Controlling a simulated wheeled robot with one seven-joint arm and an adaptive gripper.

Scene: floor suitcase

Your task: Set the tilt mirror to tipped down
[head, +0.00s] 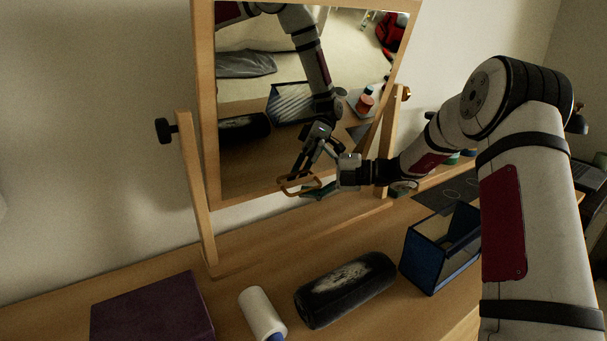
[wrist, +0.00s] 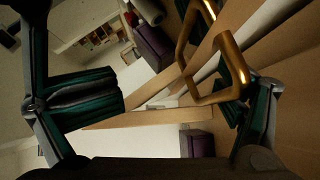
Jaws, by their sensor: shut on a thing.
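The tilt mirror (head: 203,100) has a light wooden frame and hangs between two wooden posts on a desk. Its frame leans relative to the posts, and its glass reflects my arm, the desk things and the floor. A brass loop handle (head: 288,188) sticks out from its bottom edge; it also shows in the wrist view (wrist: 238,70). My gripper (head: 312,184) is at the handle and shut on it. In the wrist view the handle lies by the right finger, and the left finger looks apart from it. The exact contact is partly hidden.
On the desk in front of the mirror are a purple box (head: 152,312), a white roll (head: 261,313), a black cylinder (head: 345,290) and an open blue bin (head: 430,255). A dark knob (head: 164,131) sticks out at the left post (head: 196,190).

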